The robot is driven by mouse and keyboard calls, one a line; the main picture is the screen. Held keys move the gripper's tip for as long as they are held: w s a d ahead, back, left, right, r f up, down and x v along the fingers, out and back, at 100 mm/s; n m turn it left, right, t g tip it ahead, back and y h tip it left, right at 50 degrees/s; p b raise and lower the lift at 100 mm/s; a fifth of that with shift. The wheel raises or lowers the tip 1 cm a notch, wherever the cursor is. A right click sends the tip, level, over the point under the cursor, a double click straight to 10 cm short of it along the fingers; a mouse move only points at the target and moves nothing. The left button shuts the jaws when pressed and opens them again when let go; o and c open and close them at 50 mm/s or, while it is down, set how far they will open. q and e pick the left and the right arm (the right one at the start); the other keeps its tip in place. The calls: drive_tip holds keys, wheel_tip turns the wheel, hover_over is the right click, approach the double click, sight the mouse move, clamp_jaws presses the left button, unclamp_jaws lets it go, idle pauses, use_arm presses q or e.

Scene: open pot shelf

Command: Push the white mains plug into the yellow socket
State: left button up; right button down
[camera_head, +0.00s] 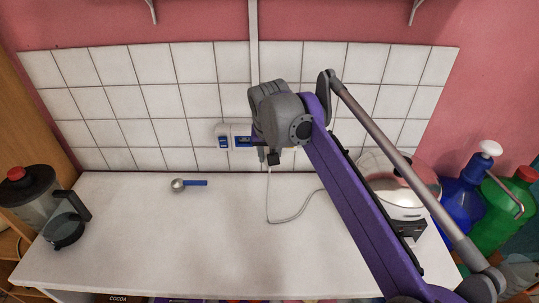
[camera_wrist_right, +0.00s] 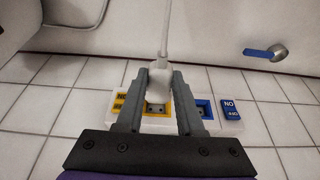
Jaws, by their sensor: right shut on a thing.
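My right gripper (camera_wrist_right: 160,86) is shut on the white mains plug (camera_wrist_right: 160,80), with one grey finger on either side of it. Its white cable (camera_wrist_right: 164,30) runs away from the plug towards the worktop. The yellow socket (camera_wrist_right: 155,112) is on a white wall plate, partly hidden behind the plug and fingers. The plug is in front of the yellow socket in the right wrist view; I cannot tell whether it touches. In the head view my right wrist hides the plug and yellow socket. My left gripper is not in view.
A blue socket (camera_wrist_right: 203,107) and blue switch (camera_wrist_right: 232,109) sit beside the yellow one. A blue-handled scoop (camera_head: 194,183) lies on the white worktop (camera_head: 150,240). The worktop's middle is mostly clear.

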drive_tip(key=shift+w, duration=0.15)
drive_tip(key=shift+w+p, duration=0.7)
drive_tip(key=shift+w, duration=0.15)
drive_tip(key=shift+w+p, duration=0.65)
drive_tip(key=shift+w, duration=0.2)
idle(0.4)
unclamp_jaws()
idle(0.4)
drive_tip(key=shift+r, duration=0.1)
drive_tip(key=shift+p+v, duration=2.1)
drive_tip(key=shift+v, duration=1.55)
drive_tip(key=shift+s, duration=0.1)
